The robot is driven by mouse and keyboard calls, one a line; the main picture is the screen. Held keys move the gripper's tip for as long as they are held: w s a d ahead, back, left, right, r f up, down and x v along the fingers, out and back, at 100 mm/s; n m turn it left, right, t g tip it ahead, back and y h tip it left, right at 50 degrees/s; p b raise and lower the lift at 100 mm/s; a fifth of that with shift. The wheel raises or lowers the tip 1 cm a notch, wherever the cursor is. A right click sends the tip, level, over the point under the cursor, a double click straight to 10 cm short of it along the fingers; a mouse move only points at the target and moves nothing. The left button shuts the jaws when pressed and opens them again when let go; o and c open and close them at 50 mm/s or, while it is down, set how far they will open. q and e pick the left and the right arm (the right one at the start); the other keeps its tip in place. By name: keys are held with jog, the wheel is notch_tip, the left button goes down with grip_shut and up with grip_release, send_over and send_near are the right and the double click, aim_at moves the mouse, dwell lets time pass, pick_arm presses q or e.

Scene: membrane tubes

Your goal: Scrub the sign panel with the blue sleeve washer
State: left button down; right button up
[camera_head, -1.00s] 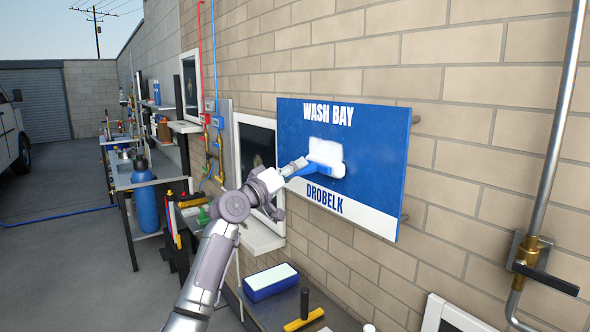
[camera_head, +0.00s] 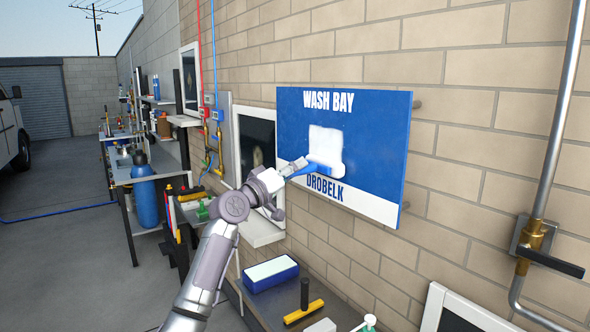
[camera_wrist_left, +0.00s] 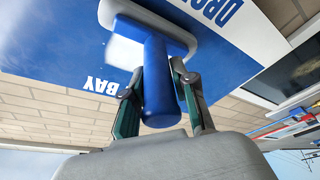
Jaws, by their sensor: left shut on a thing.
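The sign panel (camera_head: 380,135) is a blue board with a white lower strip, reading "WASH BAY" and "DROBELK", mounted on the brick wall. A white patch (camera_head: 324,140) shows on its middle. My left gripper (camera_head: 300,164) is shut on the blue handle of the sleeve washer (camera_head: 320,170), just in front of the panel. In the left wrist view the fingers (camera_wrist_left: 160,95) close around the blue handle (camera_wrist_left: 158,85), and the washer's white sleeve (camera_wrist_left: 125,18) lies against the panel, as far as I can tell. My right gripper is not in view.
Below the panel a bench holds a blue tub (camera_head: 270,273) with a white top and a yellow squeegee (camera_head: 304,312). A metal pipe with a brass valve (camera_head: 532,240) runs up the wall at right. A window (camera_head: 255,150) with a sill is left of the panel.

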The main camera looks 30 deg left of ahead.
pick_arm(q)
jog(key=s+a+b, duration=0.1)
jog(key=s+a, duration=0.1)
jog(key=s, duration=0.4)
jog(key=shift+s+a, duration=0.2)
jog(key=shift+a, duration=0.15)
